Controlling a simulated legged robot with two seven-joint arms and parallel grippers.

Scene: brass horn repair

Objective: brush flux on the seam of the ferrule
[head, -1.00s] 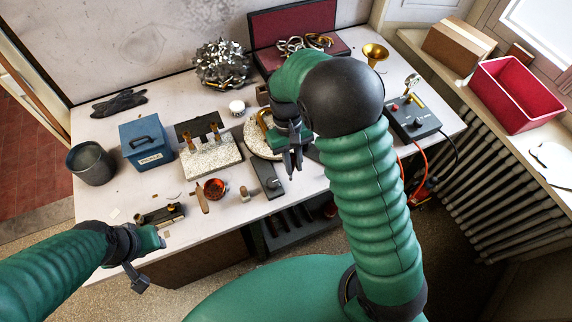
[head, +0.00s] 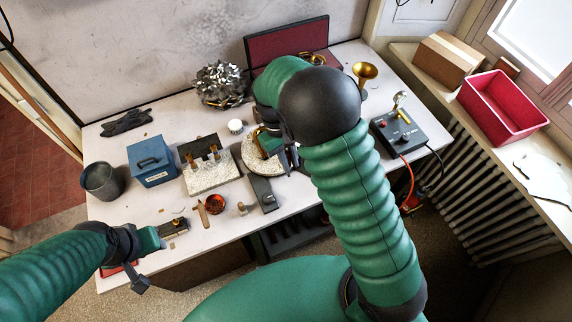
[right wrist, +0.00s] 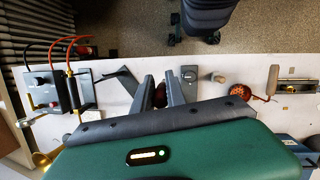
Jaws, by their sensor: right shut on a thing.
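My right gripper (head: 291,158) is over the table, beside the round pale plate (head: 253,166) that carries a curved brass piece (head: 262,145). In the right wrist view its fingers (right wrist: 161,90) are shut on a small dark reddish-brown thing (right wrist: 160,96); too little shows to tell whether it is a brush. The ferrule and its seam cannot be picked out for certain. An orange-red round pot (head: 214,204) stands at the front. My left gripper (head: 148,240) is at the table's front left; its jaws are unclear.
A grey block (head: 263,194) and a small peg (head: 242,209) lie near the pot. A blue box (head: 150,163), grey bin (head: 101,181) and metal scrap heap (head: 221,84) stand left and behind. A control box (head: 403,131) with hoses and a brass bell (head: 365,73) are right.

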